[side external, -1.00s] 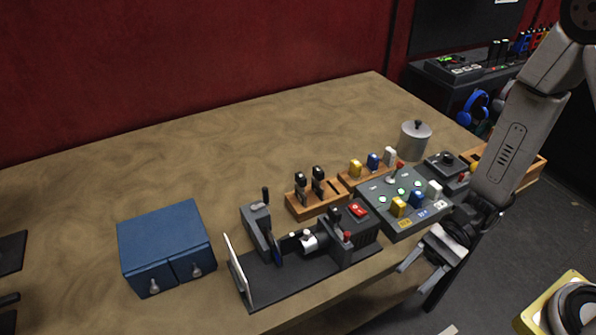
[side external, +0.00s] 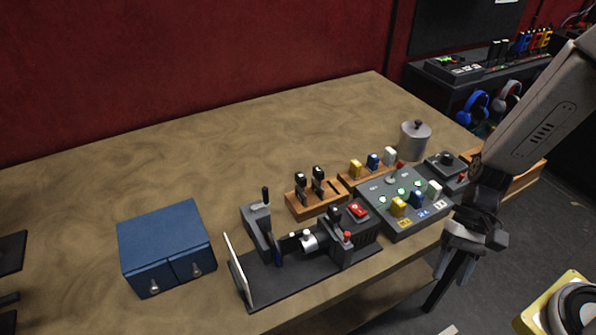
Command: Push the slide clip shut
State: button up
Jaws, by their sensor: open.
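A dark machine (side external: 318,248) with a silver cylinder (side external: 309,243), a red switch (side external: 358,209) and a white upright plate (side external: 238,268) stands on a dark base at the table's front. I cannot tell which part in view is the slide clip. A grey control panel (side external: 403,221) with green-lit buttons and yellow, blue and white blocks is right of the machine. My gripper (side external: 456,273) is open and empty, pointing down just off the table's front right edge. It is right of the panel and apart from it.
A blue two-drawer box (side external: 165,247) is at the left. A wooden rack (side external: 318,205) with black-handled pieces, another with coloured blocks, and a grey lidded pot (side external: 414,139) stand behind. The table's (side external: 230,140) back and middle are clear.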

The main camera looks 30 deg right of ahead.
jog(key=w+d+r+n+t+h, duration=0.5)
jog(key=w+d+n+t+h, duration=0.1)
jog(key=w+d+t, duration=0.1)
jog(key=shift+w+d+n, duration=0.4)
jog(key=shift+w+d, duration=0.2)
jog(key=shift+w, duration=0.4)
